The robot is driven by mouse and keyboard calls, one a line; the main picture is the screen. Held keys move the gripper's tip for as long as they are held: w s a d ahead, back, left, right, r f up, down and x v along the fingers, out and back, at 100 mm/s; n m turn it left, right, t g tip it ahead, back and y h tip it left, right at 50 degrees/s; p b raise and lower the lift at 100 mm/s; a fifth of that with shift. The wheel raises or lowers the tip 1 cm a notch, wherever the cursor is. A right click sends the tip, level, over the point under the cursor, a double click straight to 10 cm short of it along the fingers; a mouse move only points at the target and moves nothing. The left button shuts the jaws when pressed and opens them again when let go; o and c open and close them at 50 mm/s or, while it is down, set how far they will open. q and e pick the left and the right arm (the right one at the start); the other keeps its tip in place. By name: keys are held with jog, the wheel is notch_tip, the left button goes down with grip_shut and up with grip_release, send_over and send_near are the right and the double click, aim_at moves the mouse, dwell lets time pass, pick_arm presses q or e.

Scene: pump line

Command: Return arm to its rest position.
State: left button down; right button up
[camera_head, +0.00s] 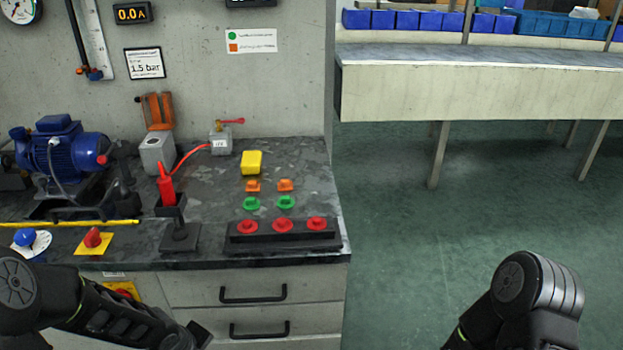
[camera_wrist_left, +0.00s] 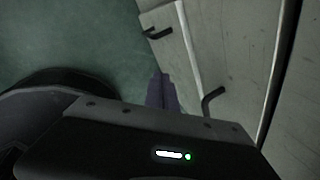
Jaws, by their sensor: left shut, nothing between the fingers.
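My left arm (camera_head: 110,312) comes in at the lower left of the head view, low in front of the bench drawers. Its gripper is not clearly seen there. In the left wrist view my left gripper (camera_wrist_left: 161,84) is shut and empty, pointing down past the drawer fronts toward the green floor. It appears apart from the drawer handles. My right arm (camera_head: 530,295) shows only as a bent dark link at the lower right of the head view, over open floor. My right gripper is out of view.
The bench top (camera_head: 215,180) carries a blue pump (camera_head: 62,150), a red bottle-like item in a black holder (camera_head: 180,238), a yellow block (camera_head: 251,162) and a black rack with red pieces (camera_head: 283,240). Drawer handles (camera_head: 253,297) stick out near my left arm. Floor at right is clear.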

pick_arm(q)
jog(key=s+d+f+n+h, duration=0.1)
jog(key=s+d+f+n, duration=0.15)
jog(key=d+n, duration=0.5)
jog(key=s+d+f+n+h, duration=0.2)
jog(key=s+d+n, duration=0.15)
jog(key=n, duration=0.65)
jog(key=s+d+f+n+g, duration=0.1)
jog(key=s+d+f+n, duration=0.25)
jog(key=s, duration=0.25)
jog(key=s+d+f+n+g, duration=0.1)
jog(key=s+d+f+n, duration=0.15)
jog(key=s+n, duration=0.25)
notch_tip(320, 180, up, 14)
jog(key=s+d+p, duration=0.1)
jog(key=p, duration=1.2)
jog(key=shift+d+f+g+p, duration=0.25)
jog(key=shift+d+g+p, duration=0.05)
jog(key=shift+s, duration=0.1)
jog(key=shift+a, duration=0.1)
